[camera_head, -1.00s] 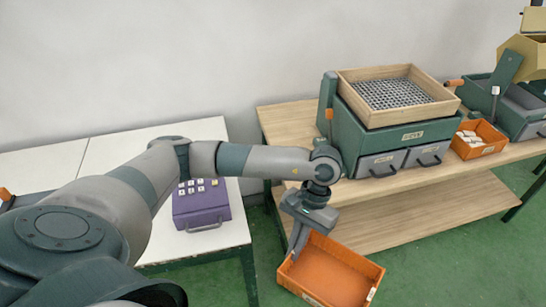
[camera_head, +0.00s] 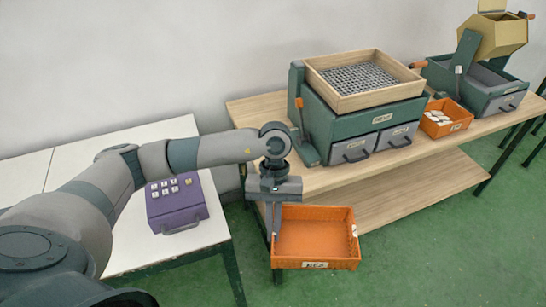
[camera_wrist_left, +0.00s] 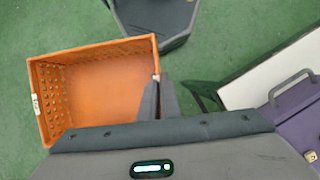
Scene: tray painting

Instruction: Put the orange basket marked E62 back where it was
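The orange basket (camera_head: 314,240) hangs in front of the wooden bench, above the green floor, empty and about level. A white label (camera_head: 315,265) is on its near side, too small to read surely. My left gripper (camera_head: 274,222) is shut on the basket's left wall. In the left wrist view the basket (camera_wrist_left: 105,95) lies left of the fingers (camera_wrist_left: 158,100), which grip its rim. My right gripper is not in view.
The wooden bench (camera_head: 245,112) holds a green box with drawers (camera_head: 375,120) and a sieve tray (camera_head: 365,78). A second orange basket (camera_head: 446,118) with pale pieces sits right of it. A purple case (camera_head: 177,203) is on the white table (camera_head: 120,255).

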